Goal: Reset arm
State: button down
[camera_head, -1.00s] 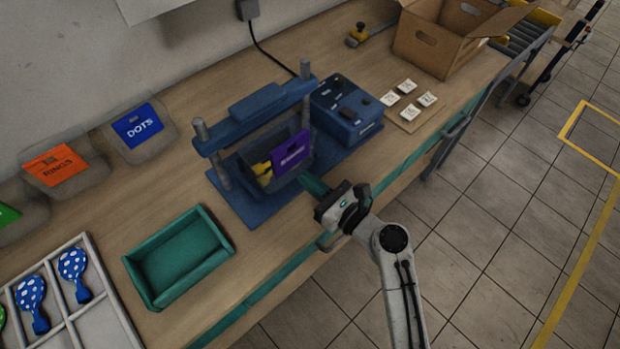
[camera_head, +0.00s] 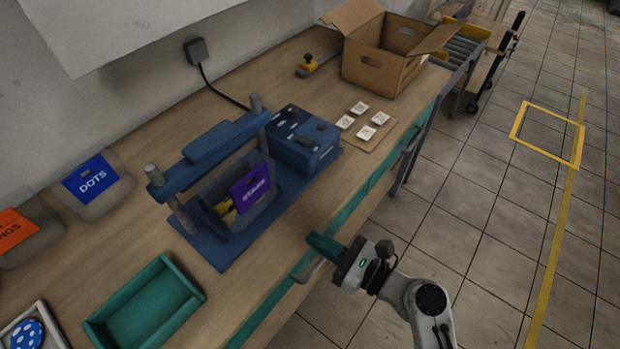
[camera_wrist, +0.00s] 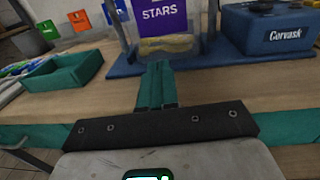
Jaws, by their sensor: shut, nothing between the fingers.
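My gripper (camera_head: 321,244) is shut and empty, its green fingers pressed together. It is out past the front edge of the workbench, apart from everything on the bench. In the wrist view my shut fingers (camera_wrist: 157,84) point toward the blue printing press. Something yellow shows in the bin, partly hidden. The purple STARS label (camera_wrist: 158,16) is also in the wrist view.
A green tray (camera_head: 101,331) sits at the front left of the bench. A DOTS bin (camera_head: 120,191) stands at the wall. White tiles (camera_head: 366,132) and a cardboard box (camera_head: 349,72) are farther right.

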jog(key=s+d+f+n+g+h, duration=0.55)
jog(key=s+d+f+n, duration=0.35)
jog(key=n, duration=0.5)
jog(key=s+d+n+g+h, duration=0.3)
jog(key=s+d+n+h, duration=0.6)
jog(key=s+d, duration=0.4)
jog(key=d+n, duration=0.1)
jog(key=d, duration=0.2)
jog(key=shift+s+d+r+h, duration=0.35)
